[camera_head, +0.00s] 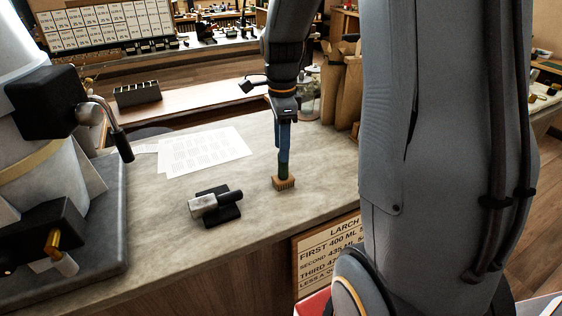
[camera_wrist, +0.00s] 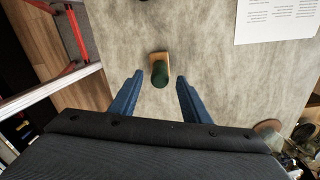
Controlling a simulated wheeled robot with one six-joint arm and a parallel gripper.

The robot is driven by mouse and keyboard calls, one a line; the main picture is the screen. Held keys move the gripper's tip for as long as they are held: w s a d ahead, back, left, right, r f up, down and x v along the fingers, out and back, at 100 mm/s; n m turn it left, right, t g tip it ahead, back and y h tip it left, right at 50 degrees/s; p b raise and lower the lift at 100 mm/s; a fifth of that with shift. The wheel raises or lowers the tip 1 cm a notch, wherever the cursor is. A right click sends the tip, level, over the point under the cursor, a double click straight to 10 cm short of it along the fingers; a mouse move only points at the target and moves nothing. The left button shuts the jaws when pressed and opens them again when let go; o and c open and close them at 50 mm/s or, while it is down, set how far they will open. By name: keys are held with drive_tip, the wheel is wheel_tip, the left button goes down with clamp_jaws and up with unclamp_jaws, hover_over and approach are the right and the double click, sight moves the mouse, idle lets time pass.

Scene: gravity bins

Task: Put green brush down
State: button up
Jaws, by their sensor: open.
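The green brush (camera_head: 284,178) stands upright on the grey counter (camera_head: 325,170), its tan bristle block down and its green handle up. In the wrist view the brush (camera_wrist: 160,74) appears from above, between and just beyond my fingertips. My gripper (camera_head: 283,152) is directly above the brush, pointing down, with blue fingers. In the wrist view my gripper (camera_wrist: 159,78) has its fingers spread apart, with a gap on each side of the green handle. The lower part of the brush rests on the counter surface.
A metal cylinder on a black stand (camera_head: 214,203) lies left of the brush. Printed sheets (camera_head: 205,150) lie behind it. Brown paper bags (camera_head: 343,88) stand at the back right. A large machine (camera_head: 50,170) fills the left. The counter's front edge is close to the brush.

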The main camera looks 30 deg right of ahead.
wheel_tip(320, 180, up, 4)
drive_tip(key=shift+r+b, duration=0.1)
drive_tip(key=shift+b, duration=0.3)
drive_tip(key=shift+s+a, duration=0.15)
drive_tip(key=s+a+f+n, duration=0.4)
drive_tip(key=s+n, duration=0.2)
drive_tip(key=n, duration=0.4)
drive_tip(key=s+a+f+n+t, duration=0.1)
drive_tip(key=s+a+f+n, duration=0.2)
drive_tip(key=n, duration=0.8)
drive_tip(key=s+a, duration=0.2)
drive_tip(key=s, duration=0.1)
drive_tip(key=shift+a+f+t, duration=0.2)
drive_tip(key=shift+f+t, duration=0.1)
drive_tip(key=shift+f, duration=0.05)
drive_tip(key=shift+w+f, duration=0.1)
